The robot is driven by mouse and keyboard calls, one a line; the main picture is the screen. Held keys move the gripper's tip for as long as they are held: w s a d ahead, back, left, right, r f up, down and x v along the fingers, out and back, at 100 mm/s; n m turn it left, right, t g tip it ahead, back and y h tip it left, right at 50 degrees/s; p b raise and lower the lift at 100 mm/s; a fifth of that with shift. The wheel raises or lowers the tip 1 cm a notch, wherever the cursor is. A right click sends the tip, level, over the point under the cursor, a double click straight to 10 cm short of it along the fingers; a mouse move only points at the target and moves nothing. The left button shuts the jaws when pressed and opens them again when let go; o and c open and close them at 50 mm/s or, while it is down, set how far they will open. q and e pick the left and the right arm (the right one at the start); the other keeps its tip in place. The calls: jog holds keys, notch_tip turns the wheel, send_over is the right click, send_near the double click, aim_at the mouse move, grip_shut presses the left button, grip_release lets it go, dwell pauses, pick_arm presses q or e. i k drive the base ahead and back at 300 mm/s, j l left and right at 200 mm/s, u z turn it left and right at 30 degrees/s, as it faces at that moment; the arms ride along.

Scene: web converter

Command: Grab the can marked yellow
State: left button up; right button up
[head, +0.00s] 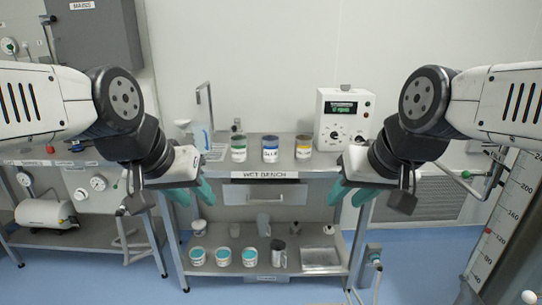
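The can with the yellow band (304,147) stands upright on the wet bench top, at the right end of a row of three cans. The blue-banded can (270,149) is in the middle and the green-banded can (238,148) is at the left. My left gripper (191,195) has teal fingers spread apart, empty, left of the cans at the bench's front left. My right gripper (352,192) is also open and empty, in front of the bench's right end, right of and nearer than the yellow can. Neither gripper touches a can.
The wet bench (265,174) has a lower shelf with several teal-topped cups (223,257) and metal vessels. A white instrument box (344,118) stands just behind and right of the yellow can. A clear jug (201,137) stands at the left. The bench top before the cans is clear.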

aim_at(303, 143)
jog(key=z, duration=0.45)
jog(key=i+j+z, duration=0.1)
jog(key=z, duration=0.35)
jog(key=j+z, duration=0.1)
jog(key=z, duration=0.3)
jog(key=j+z, duration=0.15)
jog(key=z, duration=0.3)
jog(key=j+z, duration=0.35)
jog(key=j, duration=0.2)
jog(key=j+z, duration=0.35)
jog(key=j, duration=0.2)
jog(key=j+z, duration=0.35)
jog(key=j, duration=0.2)
jog(key=k+j, duration=0.1)
jog(key=j, duration=0.3)
jog(key=k+j, duration=0.1)
jog(key=j, duration=0.35)
jog(key=k+j, duration=0.1)
jog(key=j, duration=0.3)
